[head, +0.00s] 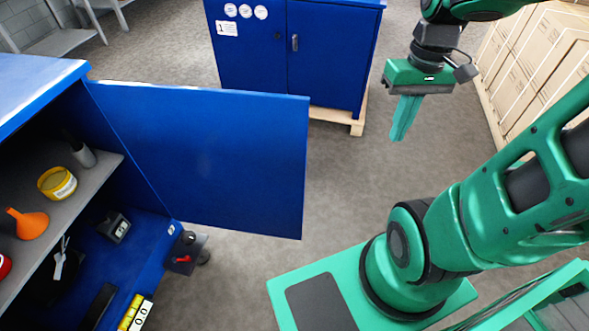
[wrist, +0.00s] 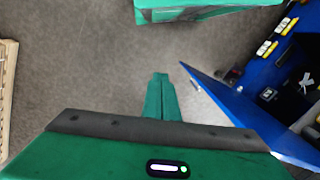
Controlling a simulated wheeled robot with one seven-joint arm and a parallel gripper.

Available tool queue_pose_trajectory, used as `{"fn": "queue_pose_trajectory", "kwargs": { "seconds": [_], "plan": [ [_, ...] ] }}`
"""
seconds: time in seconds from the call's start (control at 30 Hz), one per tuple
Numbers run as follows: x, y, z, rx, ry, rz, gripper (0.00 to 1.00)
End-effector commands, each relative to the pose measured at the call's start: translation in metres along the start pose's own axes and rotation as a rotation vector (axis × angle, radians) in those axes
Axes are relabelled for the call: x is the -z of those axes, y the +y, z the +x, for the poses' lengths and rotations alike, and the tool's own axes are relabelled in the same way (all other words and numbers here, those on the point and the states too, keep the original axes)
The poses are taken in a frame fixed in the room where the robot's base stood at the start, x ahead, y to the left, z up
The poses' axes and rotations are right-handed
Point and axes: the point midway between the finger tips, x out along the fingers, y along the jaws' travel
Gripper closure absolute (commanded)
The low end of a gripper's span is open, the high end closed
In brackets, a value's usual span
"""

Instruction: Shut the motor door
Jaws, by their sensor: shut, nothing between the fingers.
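The blue door (head: 205,155) of the cabinet at the left stands wide open, swung out to the right from its hinge edge. In the wrist view the door (wrist: 225,105) shows as a blue slanted panel to the right of my fingers. My gripper (head: 401,138) is shut and empty, held in the air to the right of the door's free edge, apart from it. It also shows in the wrist view (wrist: 160,77) with its fingers together. No label on the door names it as the motor door.
The open cabinet (head: 40,85) holds a yellow tin (head: 58,183), an orange funnel (head: 27,223) and other items. A second blue cabinet (head: 335,50), shut, stands on a pallet behind. Cardboard boxes (head: 540,65) are stacked at the right. Bare floor lies between door and boxes.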

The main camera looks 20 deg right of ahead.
Motion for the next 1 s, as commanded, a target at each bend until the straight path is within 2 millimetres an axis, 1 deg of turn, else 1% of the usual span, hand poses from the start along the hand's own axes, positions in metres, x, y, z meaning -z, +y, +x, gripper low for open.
{"fn": "queue_pose_trajectory", "kwargs": {
  "seconds": [0.03, 0.2, 0.37, 0.5, 0.7, 0.9, 1.0],
  "plan": [
    [0.016, -0.005, 0.005, 0.013, -0.019, -0.071, 1.0],
    [0.064, -0.026, 0.025, 0.08, -0.05, -0.328, 1.0],
    [0.105, -0.047, 0.051, 0.165, -0.065, -0.564, 1.0],
    [0.137, -0.067, 0.078, 0.257, -0.064, -0.763, 1.0],
    [0.173, -0.097, 0.121, 0.409, -0.029, -1.029, 1.0],
    [0.194, -0.121, 0.157, 0.543, 0.032, -1.224, 1.0],
    [0.2, -0.129, 0.166, 0.586, 0.058, -1.281, 1.0]
  ]
}}
